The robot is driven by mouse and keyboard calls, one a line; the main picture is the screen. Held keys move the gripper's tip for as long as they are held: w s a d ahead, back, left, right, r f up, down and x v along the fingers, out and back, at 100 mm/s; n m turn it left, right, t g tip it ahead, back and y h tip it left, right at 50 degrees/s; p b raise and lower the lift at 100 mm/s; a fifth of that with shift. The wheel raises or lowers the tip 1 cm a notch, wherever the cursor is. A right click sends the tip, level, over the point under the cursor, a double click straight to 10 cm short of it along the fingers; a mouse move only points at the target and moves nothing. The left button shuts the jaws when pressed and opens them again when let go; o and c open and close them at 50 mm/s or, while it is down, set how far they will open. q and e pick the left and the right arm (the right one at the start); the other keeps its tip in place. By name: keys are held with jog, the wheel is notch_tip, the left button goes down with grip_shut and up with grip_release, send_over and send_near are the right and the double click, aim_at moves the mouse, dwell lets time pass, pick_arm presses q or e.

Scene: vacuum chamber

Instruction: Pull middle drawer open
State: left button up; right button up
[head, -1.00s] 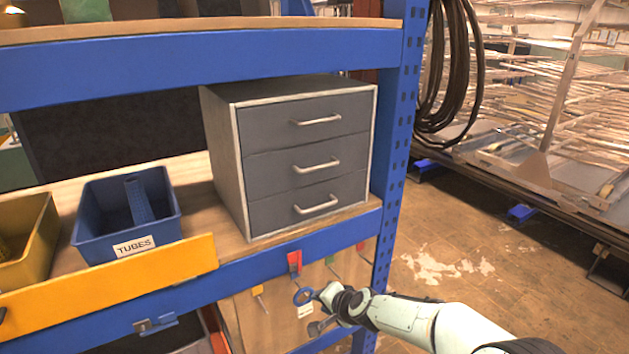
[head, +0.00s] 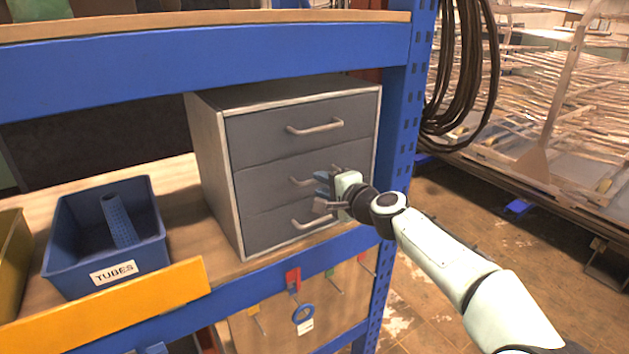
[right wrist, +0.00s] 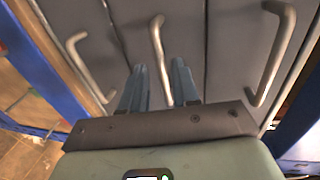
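The grey cabinet (head: 217,165) stands on the shelf with three shut drawers, each with a light bar handle. The middle drawer (head: 262,183) is flush with the others. Its handle (head: 299,181) is partly hidden by my right gripper (head: 321,190), which is in front of the drawer face. In the right wrist view, the two blue-grey fingers (right wrist: 160,88) are apart, with the middle handle (right wrist: 157,45) running into the gap between them. I cannot tell whether they touch it. My left gripper is not in view.
The top handle (head: 315,128) and bottom handle (head: 312,222) lie close above and below. A blue bin (head: 75,245) labelled TUBES stands left of the cabinet. A blue rack post (head: 400,150) rises just right of it. Tags and tools hang below the shelf edge.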

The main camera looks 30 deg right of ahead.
aim_at(316, 181)
jog(key=x, duration=0.4)
jog(key=shift+w, duration=0.15)
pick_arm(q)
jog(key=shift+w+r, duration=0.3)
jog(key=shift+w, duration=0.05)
pick_arm(e)
grip_shut()
